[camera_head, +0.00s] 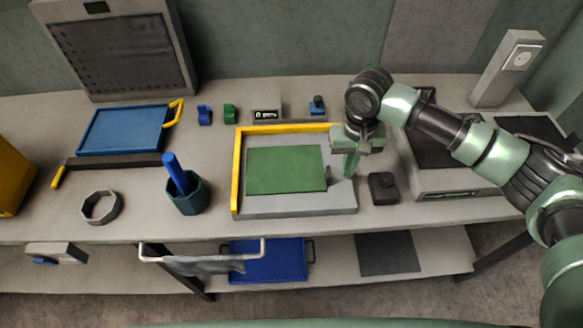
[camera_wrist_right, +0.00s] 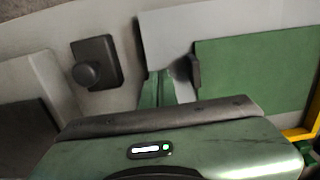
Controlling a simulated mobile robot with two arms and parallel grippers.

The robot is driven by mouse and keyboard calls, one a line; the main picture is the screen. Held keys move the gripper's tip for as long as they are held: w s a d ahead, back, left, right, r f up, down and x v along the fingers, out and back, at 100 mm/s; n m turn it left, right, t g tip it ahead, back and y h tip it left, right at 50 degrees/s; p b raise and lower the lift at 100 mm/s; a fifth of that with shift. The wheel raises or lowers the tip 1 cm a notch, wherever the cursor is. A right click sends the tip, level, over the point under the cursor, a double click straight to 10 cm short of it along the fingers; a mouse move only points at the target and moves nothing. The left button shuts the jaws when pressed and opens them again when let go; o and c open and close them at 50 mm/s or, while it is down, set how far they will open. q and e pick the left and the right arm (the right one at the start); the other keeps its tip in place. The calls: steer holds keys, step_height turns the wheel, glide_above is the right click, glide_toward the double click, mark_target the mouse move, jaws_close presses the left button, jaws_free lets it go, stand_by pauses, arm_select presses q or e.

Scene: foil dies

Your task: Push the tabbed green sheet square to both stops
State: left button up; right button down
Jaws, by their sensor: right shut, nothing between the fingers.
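The green sheet (camera_head: 285,170) lies flat on a grey plate (camera_head: 300,204). A strip of bare plate shows between the sheet and both the left yellow stop (camera_head: 236,175) and the back yellow stop (camera_head: 280,129). The sheet's dark upright tab (camera_head: 329,171) is on its right edge; it also shows in the right wrist view (camera_wrist_right: 195,72). My right gripper (camera_head: 351,166) is shut and empty, pointing down just right of the tab. In the wrist view its fingers (camera_wrist_right: 160,90) look slightly apart from the tab. My left gripper is out of view.
A dark block with a round knob (camera_head: 383,187) stands right of the plate. A pen cup (camera_head: 188,196) and a grey ring (camera_head: 101,207) stand left of it. A small display (camera_head: 266,114) and several little blocks sit behind. A blue tray (camera_head: 123,129) lies back left.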

mark_target(329, 171)
steer(key=shift+f, duration=0.5)
steer(key=shift+p, duration=0.8)
stand_by(1.2)
steer(key=shift+s+a+p, duration=0.1)
steer(key=shift+a+p, duration=1.2)
steer(key=shift+a, duration=1.1)
steer(key=shift+d+r+p, duration=0.1)
steer(key=shift+d+p, duration=0.45)
steer(key=shift+p, duration=0.15)
step_height(329, 171, up, 8)
steer(key=p, duration=0.9)
